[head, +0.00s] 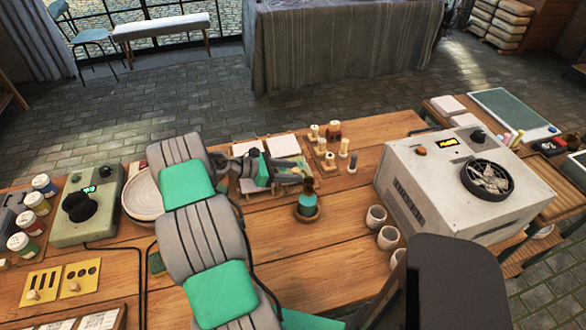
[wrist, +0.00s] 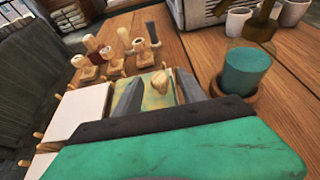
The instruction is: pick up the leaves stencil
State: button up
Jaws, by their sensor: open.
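A yellow-green patterned plate with a pale wooden knob, apparently the leaves stencil (wrist: 155,102), lies ahead of my gripper in the wrist view. Its leaf pattern is too small to make out for sure. My gripper (wrist: 158,90) is open and empty, with one dark finger on each side of the knob. Whether the fingers touch the knob cannot be told. In the head view my gripper (head: 290,178) is low over the rack in the middle of the table, and it hides part of the stencil.
White tiles (wrist: 85,108) lie beside the stencil. Several wooden-handled stamps (head: 331,130) stand behind it. A teal jar (head: 307,205) stands close at the front right. Pale cups (head: 376,217) and a large grey box (head: 425,185) are further right. Two yellow stencils (head: 80,272) lie at far left.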

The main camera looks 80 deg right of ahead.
grip_shut()
dwell(0.4)
jog(key=shift+w+r, duration=0.1)
